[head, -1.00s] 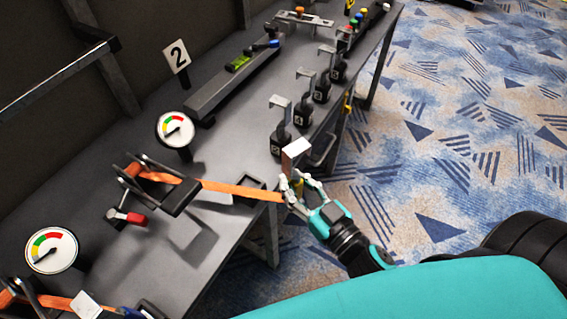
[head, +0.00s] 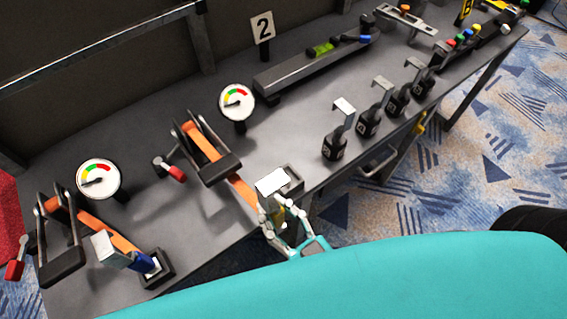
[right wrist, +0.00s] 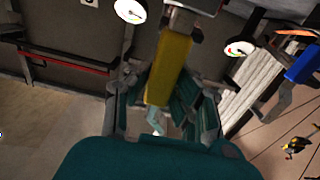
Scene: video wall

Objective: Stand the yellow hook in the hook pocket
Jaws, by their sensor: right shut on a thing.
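The yellow hook (head: 280,214) is between the fingers of my right gripper (head: 283,232), which is shut on it at the bench's front edge. The hook's pale flat top (head: 272,181) sticks up above the fingers. An orange strap (head: 243,192) runs from the ratchet to the hook. The right wrist view shows the yellow body (right wrist: 170,65) between the fingers (right wrist: 160,110). The dark square hook pocket (head: 296,180) lies on the bench just behind the hook, partly hidden by its top. The hook appears outside the pocket. My left gripper is not in view.
A blue hook (head: 143,263) stands in another pocket (head: 163,279) at the left. The ratchet (head: 207,150) and a gauge (head: 237,102) are behind the strap. Several black hooks with number tags (head: 335,145) stand along the bench edge to the right.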

